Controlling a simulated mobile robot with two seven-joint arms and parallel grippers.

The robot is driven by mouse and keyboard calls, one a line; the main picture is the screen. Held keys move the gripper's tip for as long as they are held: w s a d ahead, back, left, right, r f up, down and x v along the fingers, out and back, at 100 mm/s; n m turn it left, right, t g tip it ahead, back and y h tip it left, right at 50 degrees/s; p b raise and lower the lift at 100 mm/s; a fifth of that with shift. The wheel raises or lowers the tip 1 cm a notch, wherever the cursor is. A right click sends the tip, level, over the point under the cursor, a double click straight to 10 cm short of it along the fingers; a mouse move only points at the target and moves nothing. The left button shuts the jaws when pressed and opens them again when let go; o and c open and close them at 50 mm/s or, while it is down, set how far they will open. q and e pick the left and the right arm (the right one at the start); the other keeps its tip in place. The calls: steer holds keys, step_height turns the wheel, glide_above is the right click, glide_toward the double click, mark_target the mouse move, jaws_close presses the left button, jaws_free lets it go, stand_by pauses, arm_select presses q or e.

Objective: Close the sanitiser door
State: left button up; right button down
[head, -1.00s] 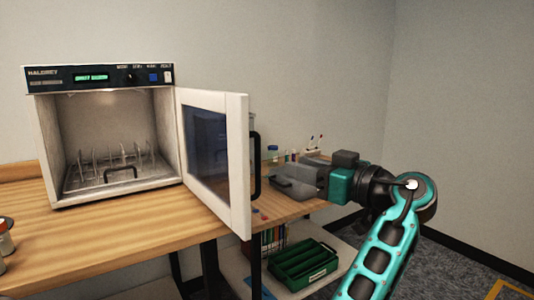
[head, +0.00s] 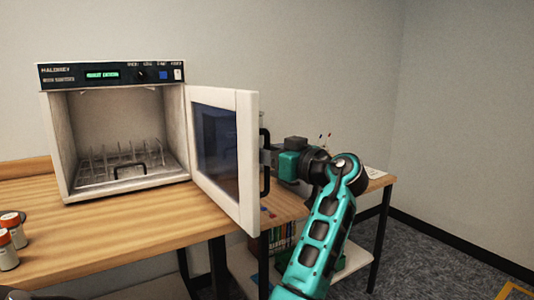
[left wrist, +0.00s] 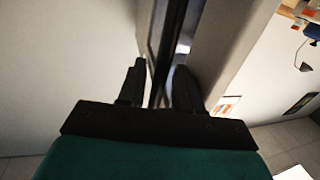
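The sanitiser (head: 52,150) is a white box with a dark top panel on the wooden bench, in the head view. Its door (head: 247,165), a white frame around a dark window, stands wide open on the right side. A black bar handle (head: 264,180) is on the door's outer face. My left gripper (head: 268,158) is at this handle, its fingertips partly hidden behind the door edge. In the left wrist view its two fingers (left wrist: 158,88) are apart, with the dark handle bar (left wrist: 172,40) running between them. My right gripper is not in view.
A wire rack (head: 125,165) with a black handle is inside the sanitiser. Orange-topped bottles (head: 12,222) stand on the bench (head: 130,225) at the left. Bench front in the middle is clear. A shelf (head: 345,262) lies below, and small items stand behind my arm.

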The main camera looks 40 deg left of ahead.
arm_select(q)
steer(key=shift+c, duration=0.2)
jaws_close()
stand_by(0.4)
